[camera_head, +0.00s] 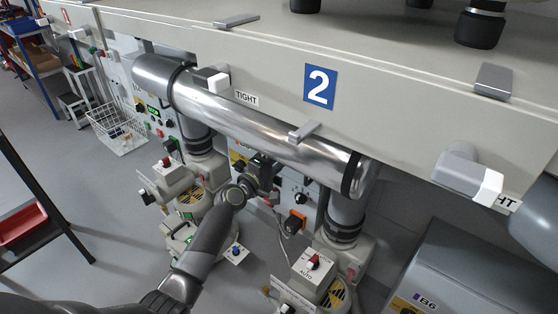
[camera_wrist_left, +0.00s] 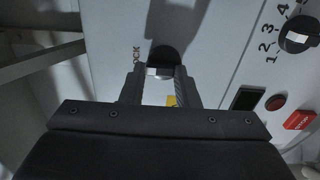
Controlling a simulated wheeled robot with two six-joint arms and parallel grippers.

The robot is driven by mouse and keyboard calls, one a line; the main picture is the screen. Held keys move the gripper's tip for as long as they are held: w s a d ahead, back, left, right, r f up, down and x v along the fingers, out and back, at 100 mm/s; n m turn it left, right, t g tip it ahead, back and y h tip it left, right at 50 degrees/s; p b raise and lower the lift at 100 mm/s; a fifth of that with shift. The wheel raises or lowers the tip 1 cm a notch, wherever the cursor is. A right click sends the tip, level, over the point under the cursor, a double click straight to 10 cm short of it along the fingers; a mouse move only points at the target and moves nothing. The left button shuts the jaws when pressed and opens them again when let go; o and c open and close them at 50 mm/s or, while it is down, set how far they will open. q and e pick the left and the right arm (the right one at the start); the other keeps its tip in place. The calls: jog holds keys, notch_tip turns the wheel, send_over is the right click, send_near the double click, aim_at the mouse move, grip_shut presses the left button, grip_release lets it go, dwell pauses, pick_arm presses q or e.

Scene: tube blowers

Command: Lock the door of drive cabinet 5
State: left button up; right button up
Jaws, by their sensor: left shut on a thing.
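A light grey cabinet door (camera_wrist_left: 215,50) fills much of the left wrist view. On it is a dark round lock knob (camera_wrist_left: 165,56) with a pale front bar, beside lettering of which I can read "OCK". My left gripper (camera_wrist_left: 158,74) has its two fingers closed on this knob, one on each side. In the head view my left gripper (camera_head: 262,172) reaches under the big metal pipe to a cabinet front (camera_head: 288,184), covering the lock. I cannot read a number 5 on this cabinet. My right gripper is not in view.
The shiny pipe (camera_head: 260,125) and the beam with a blue "2" sign (camera_head: 320,87) run just above my left arm. A rotary dial (camera_wrist_left: 298,36) and a red switch (camera_wrist_left: 299,119) sit right of the lock. Valve units (camera_head: 312,266) stand on the floor close by.

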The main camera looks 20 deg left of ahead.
pick_arm(q)
jog(key=o, duration=1)
jog(key=shift+s, duration=0.15)
jog(key=shift+p+v, duration=0.4)
jog(key=shift+v, duration=8.2)
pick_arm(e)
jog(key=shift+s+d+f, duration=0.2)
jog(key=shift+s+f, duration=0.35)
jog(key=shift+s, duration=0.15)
